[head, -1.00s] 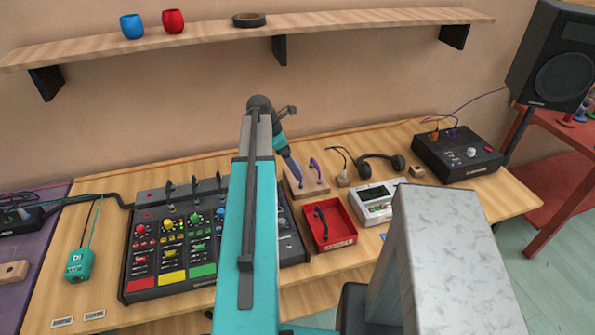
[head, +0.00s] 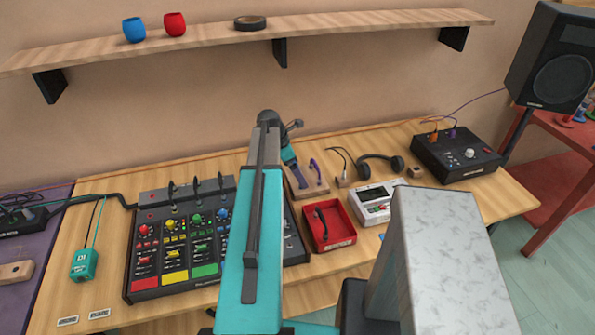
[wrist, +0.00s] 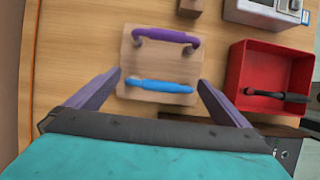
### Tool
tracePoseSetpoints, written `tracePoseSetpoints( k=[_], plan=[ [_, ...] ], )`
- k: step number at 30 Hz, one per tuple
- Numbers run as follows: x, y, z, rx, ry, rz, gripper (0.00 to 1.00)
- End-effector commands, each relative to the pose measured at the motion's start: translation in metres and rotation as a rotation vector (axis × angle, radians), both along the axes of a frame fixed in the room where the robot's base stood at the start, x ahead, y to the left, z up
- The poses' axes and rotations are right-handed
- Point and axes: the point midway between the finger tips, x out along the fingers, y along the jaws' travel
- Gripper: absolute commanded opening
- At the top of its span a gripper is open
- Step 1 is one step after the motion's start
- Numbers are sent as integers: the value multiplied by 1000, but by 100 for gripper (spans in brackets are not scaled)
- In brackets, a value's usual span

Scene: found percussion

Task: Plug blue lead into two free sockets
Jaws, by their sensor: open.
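The blue lead (wrist: 159,86) lies across a small wooden block (wrist: 143,57) in the wrist view. A purple lead (wrist: 166,36) is on the same block, beyond the blue one. In the head view the purple lead (head: 317,170) shows on the block (head: 309,189), while my gripper covers the blue lead. My gripper (wrist: 158,90) is open in the wrist view, its fingers apart to the left and right of the blue lead. Whether they touch anything cannot be told. The black mixer (head: 190,240) stands left of the block, partly hidden by my arm; its free sockets cannot be made out.
A red tray (head: 343,235) holding a black lead (head: 321,222) is right of the block. A white device (head: 378,205), headphones (head: 383,164) and a black box (head: 455,155) with orange and purple plugs stand farther right. A green box (head: 84,265) is left.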

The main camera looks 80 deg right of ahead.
Motion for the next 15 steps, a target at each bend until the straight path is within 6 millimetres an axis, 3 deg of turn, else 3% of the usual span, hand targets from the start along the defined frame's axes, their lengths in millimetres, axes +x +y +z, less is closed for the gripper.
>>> tracePoseSetpoints(
  k=[14,15],
  plan=[
    [0,0,0,0,0,-1,100],
    [-1,0,0,0,0,-1,97]
  ],
)
